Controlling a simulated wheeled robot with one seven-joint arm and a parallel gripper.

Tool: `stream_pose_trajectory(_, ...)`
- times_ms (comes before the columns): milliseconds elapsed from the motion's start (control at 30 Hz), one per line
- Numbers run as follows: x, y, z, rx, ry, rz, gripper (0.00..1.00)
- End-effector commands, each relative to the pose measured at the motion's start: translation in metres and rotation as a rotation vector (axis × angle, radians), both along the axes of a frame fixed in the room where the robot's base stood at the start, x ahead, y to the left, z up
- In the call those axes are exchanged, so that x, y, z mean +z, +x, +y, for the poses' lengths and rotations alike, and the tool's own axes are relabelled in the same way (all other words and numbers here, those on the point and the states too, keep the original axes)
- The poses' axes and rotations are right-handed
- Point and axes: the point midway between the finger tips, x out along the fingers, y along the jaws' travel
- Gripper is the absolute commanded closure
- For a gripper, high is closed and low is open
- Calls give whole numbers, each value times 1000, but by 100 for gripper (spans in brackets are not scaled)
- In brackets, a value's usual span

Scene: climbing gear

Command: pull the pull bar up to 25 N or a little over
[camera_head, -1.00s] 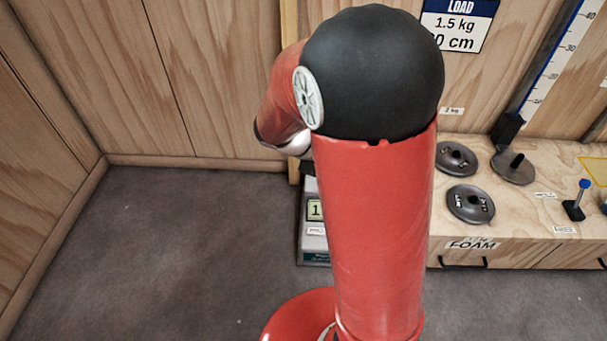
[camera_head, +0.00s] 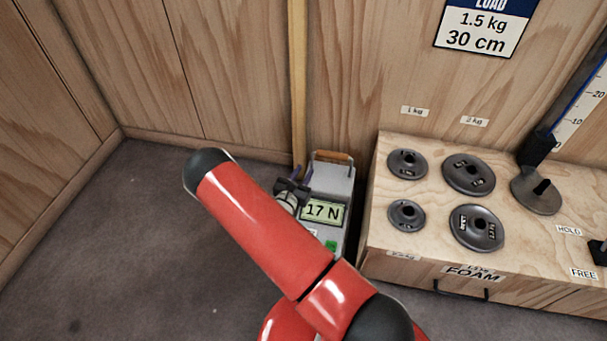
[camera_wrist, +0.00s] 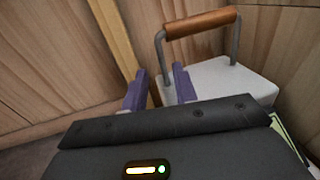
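The pull bar (camera_head: 333,156) is a brown wooden grip on grey posts, at the back of a light grey scale box (camera_head: 336,178). The box's green display (camera_head: 322,211) reads 17 N. My gripper (camera_head: 300,172) is just left of the box, and part of it is hidden by my arm.
A wooden bench (camera_head: 385,262) with several dark weight discs (camera_head: 469,173) stands close to the right of the box. A wooden post (camera_head: 298,80) and the panelled wall rise behind. Grey floor on the left is free.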

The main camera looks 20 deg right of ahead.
Motion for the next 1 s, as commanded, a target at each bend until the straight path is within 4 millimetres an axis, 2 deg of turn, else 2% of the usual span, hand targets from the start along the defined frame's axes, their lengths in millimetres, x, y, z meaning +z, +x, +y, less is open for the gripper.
stream_pose_trajectory(500,0,47,-49,-3,0,0,71)
stream_pose_trajectory(900,0,53,-55,-2,0,0,71)
stream_pose_trajectory(1000,0,53,-55,-2,0,0,83)
